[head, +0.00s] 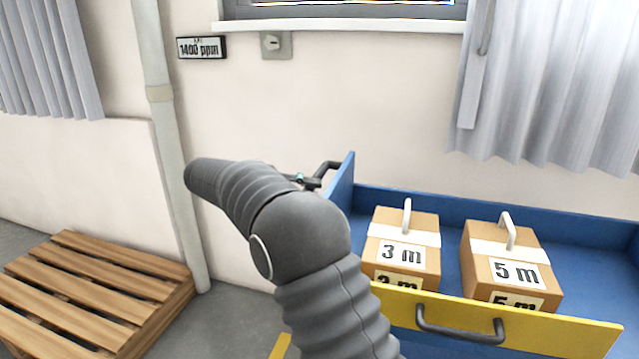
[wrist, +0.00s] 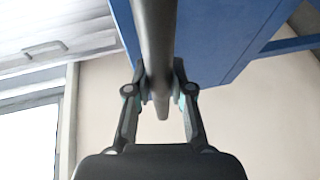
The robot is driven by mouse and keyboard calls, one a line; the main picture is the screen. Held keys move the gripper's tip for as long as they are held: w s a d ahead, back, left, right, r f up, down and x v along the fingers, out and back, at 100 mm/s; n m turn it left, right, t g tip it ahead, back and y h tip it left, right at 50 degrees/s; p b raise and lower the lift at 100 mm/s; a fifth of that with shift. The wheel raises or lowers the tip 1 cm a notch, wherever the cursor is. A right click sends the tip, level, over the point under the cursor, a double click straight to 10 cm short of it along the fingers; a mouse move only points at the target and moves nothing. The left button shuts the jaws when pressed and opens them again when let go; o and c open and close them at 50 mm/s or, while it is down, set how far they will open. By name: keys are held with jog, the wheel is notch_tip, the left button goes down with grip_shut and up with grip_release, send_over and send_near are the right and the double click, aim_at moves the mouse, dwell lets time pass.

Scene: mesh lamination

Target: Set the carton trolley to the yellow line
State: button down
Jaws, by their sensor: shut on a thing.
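The carton trolley (head: 575,332) is blue with a yellow front board and stands at the right in the head view. It carries a 3 m carton (head: 428,258) and a 5 m carton (head: 535,262). My gripper (head: 308,181) is at the trolley's left end, partly hidden behind my arm. In the wrist view, my gripper (wrist: 158,92) is shut around a dark bar, the trolley's end handle (wrist: 155,40), beside the blue panel (wrist: 210,35). A short piece of the yellow line (head: 280,346) shows on the floor; my arm and the trolley hide the rest.
A wooden pallet (head: 90,290) lies on the floor at the left. A pale vertical pipe (head: 165,130) runs down the wall behind my arm. A strip of grey floor (head: 235,315) is clear between pallet and trolley.

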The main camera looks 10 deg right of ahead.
jog(key=shift+w+a, duration=0.15)
jog(key=shift+a, duration=0.05)
jog(key=c, duration=1)
grip_release()
jog(key=shift+a, duration=0.1)
